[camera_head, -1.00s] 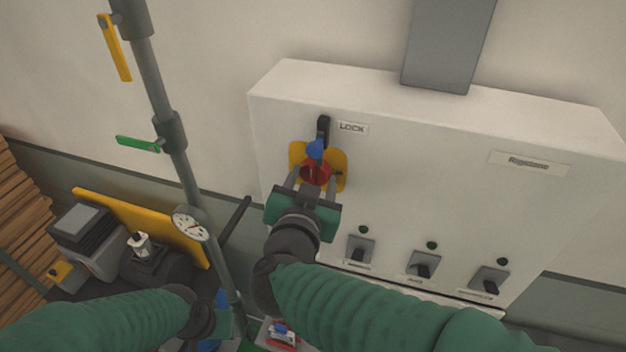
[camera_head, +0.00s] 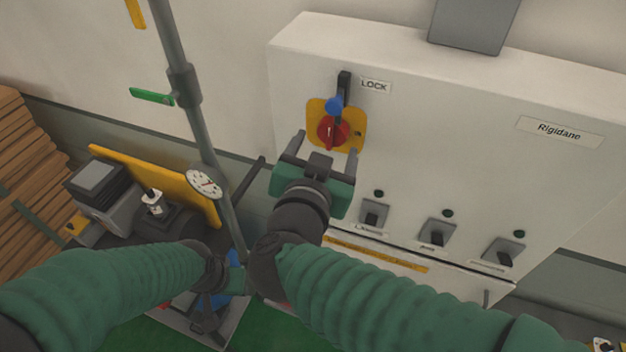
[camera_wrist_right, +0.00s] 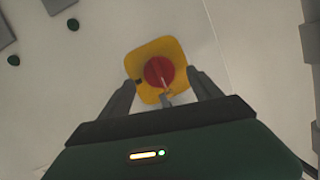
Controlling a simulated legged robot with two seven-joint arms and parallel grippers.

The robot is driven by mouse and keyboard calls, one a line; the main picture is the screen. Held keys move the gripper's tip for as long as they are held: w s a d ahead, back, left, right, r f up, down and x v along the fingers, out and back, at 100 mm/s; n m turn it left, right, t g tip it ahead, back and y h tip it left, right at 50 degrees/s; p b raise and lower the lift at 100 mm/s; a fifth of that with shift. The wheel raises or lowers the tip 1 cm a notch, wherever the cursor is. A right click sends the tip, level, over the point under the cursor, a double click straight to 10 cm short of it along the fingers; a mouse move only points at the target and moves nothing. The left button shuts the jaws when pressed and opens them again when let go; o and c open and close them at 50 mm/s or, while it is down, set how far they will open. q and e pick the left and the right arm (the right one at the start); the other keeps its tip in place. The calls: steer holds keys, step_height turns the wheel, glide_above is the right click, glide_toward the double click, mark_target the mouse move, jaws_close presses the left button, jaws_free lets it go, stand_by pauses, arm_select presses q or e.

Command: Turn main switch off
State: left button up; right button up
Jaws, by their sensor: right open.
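The main switch is a round red knob (camera_head: 329,127) on a yellow plate (camera_head: 356,112), on the front of a white cabinet (camera_head: 450,135). A blue piece (camera_head: 334,104) and a black lever (camera_head: 343,85) sit above the knob, beside a LOCK label (camera_head: 375,86). My right gripper (camera_head: 325,150) is open just below the knob, fingers spread and nothing held. In the right wrist view the red knob (camera_wrist_right: 158,72) lies ahead between the open fingers (camera_wrist_right: 161,82). My left gripper (camera_head: 212,312) is low at left-centre; its fingers are unclear.
Several small black switches (camera_head: 437,233) sit lower on the cabinet. A grey pipe with a gauge (camera_head: 204,184) and a green handle (camera_head: 152,96) stands to the left. A machine with a yellow panel (camera_head: 150,180) and stacked wood (camera_head: 35,185) are farther left.

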steer(key=b+v, duration=0.3)
steer(key=v, duration=0.9)
steer(key=shift+s, duration=0.35)
steer(key=shift+a, duration=0.1)
